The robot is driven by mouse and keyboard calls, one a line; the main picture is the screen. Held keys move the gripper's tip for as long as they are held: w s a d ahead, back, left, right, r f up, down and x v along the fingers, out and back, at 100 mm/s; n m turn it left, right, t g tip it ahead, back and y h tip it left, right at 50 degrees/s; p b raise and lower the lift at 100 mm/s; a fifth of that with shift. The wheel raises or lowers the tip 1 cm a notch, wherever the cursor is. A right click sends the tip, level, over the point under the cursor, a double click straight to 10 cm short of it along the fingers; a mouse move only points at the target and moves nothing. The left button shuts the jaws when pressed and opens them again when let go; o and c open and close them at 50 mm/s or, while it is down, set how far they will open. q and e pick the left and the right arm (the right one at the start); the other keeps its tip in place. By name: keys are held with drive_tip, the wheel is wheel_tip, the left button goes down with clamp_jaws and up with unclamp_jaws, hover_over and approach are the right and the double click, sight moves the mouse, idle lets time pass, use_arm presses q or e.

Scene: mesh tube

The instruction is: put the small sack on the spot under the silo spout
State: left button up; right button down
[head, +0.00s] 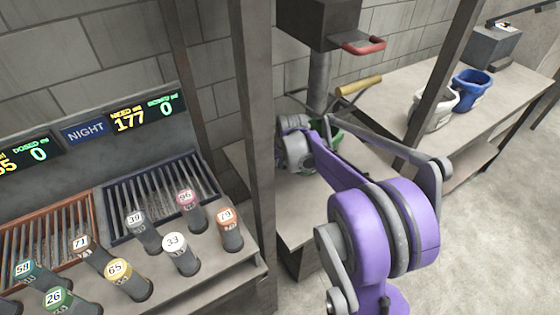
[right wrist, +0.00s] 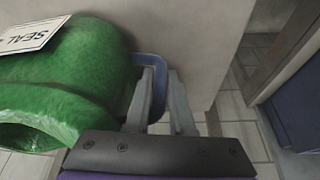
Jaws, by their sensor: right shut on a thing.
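The small green sack (head: 336,131) shows only in part in the head view, behind my right gripper (head: 308,150) and close below the silo spout (head: 319,85). In the right wrist view the green sack (right wrist: 95,65) lies at the left, with a white tag reading SEAL and an open mouth at lower left. The fingers of my right gripper (right wrist: 165,100) are shut on the sack's blue loop (right wrist: 147,62) beside it. The spot under the spout is hidden by my arm and the sack. I cannot tell whether the sack touches the bench. My left gripper is not in view.
The silo body (head: 318,22) has a red handle (head: 365,46) and a yellow handle (head: 358,86) nearby. A post (head: 253,140) stands left of my arm. A white bucket (head: 434,106) and a blue bucket (head: 470,90) stand on the right bench. Several numbered cylinders stand at left.

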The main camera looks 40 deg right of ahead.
drive_tip(key=c, duration=0.8)
unclamp_jaws()
drive_tip(key=shift+f, duration=0.1)
drive_tip(key=p+v, duration=0.1)
drive_tip(key=v, duration=1.1)
